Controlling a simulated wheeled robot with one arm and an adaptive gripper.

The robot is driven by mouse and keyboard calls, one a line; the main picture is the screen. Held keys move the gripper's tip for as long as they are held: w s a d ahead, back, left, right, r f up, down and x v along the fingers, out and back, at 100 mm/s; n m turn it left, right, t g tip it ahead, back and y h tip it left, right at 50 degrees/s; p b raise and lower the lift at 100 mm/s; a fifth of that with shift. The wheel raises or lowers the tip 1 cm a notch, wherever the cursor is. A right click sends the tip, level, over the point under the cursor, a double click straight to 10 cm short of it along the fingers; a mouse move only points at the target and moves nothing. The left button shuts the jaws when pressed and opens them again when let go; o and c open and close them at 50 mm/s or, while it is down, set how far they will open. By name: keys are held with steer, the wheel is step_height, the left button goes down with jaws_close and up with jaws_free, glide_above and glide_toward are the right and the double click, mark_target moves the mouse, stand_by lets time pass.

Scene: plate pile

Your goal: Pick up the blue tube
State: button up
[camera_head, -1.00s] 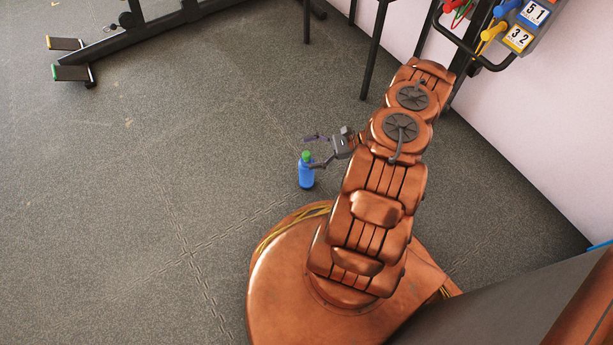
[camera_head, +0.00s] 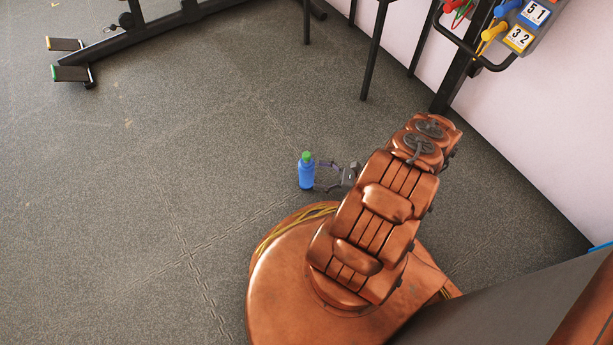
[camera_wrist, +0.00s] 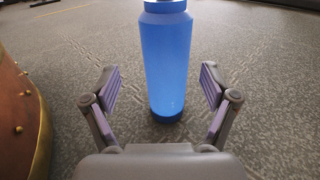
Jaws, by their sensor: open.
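The blue tube (camera_head: 306,174) is a blue bottle with a green cap, standing upright on the grey floor left of my arm. My gripper (camera_head: 323,175) is low beside it, on its right side, with the fingers pointing at it. In the wrist view the blue tube (camera_wrist: 166,62) stands upright in the middle, its top cut off by the frame edge. My gripper (camera_wrist: 161,88) is open there, one finger to each side of the tube. Gaps show between the tube and both fingers. I cannot tell how far the tube reaches between the fingertips.
A black gym frame (camera_head: 130,38) stands at the upper left, and black posts (camera_head: 375,50) stand at the back. A rack with coloured handles (camera_head: 497,30) is by the pale wall (camera_head: 540,130) at the right. The floor left of the tube is clear.

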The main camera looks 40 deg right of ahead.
mark_target(313, 172)
steer(key=shift+w+a+f+b, duration=0.15)
steer(key=shift+w+a, duration=0.2)
steer(key=shift+w, duration=0.3)
steer(key=shift+w+a+f+b, duration=0.15)
steer(key=shift+w+a, duration=0.2)
steer(key=shift+w, duration=0.3)
steer(key=shift+x, duration=1.1)
steer(key=c, duration=1.5)
